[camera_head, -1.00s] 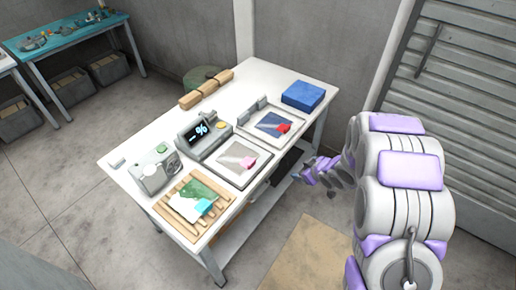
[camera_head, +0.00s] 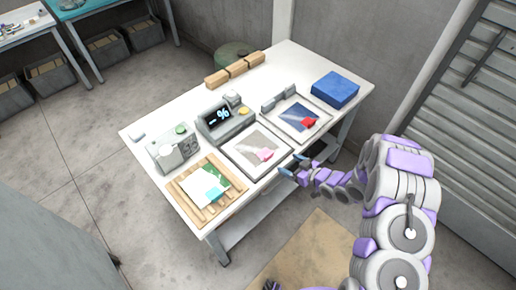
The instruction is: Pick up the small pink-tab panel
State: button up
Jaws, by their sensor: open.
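The small pink-tab panel (camera_head: 252,143) is a light grey plate with a pink tab (camera_head: 265,155) at its lower right. It lies flat in a white-rimmed tray (camera_head: 230,153) near the table's front edge. My gripper (camera_head: 291,164) is open and empty at the front edge of the table, just right of and below the pink tab. It appears apart from the panel; its height over the table is hard to judge.
A similar tray (camera_head: 326,117) with a blue red-tab panel (camera_head: 299,115) sits to the right. A wooden rack (camera_head: 174,188) with panels, a display unit (camera_head: 219,118), a grey device (camera_head: 171,150) and a blue block (camera_head: 335,88) share the white table (camera_head: 284,59).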

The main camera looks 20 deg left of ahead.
send_near(270, 156)
jog(key=w+a, duration=0.1)
jog(key=a, duration=0.1)
jog(key=shift+w+a+f, duration=0.2)
jog(key=shift+w+f, duration=0.2)
jog(key=shift+f, duration=0.1)
jog(key=x, duration=0.4)
jog(key=s+b+x, duration=0.1)
jog(key=x, duration=0.1)
jog(key=shift+w+a+f, duration=0.15)
jog(key=shift+a+f, duration=0.05)
jog(key=shift+a, duration=0.1)
jog(key=shift+w+d+r, duration=0.1)
jog(key=shift+d, duration=0.35)
jog(key=shift+c, duration=0.6)
jog(key=shift+a, duration=0.4)
jog(key=c, duration=0.7)
jog(key=shift+d, duration=0.1)
jog(key=c, duration=0.3)
jog(key=shift+d, duration=0.2)
jog(key=shift+c, duration=0.2)
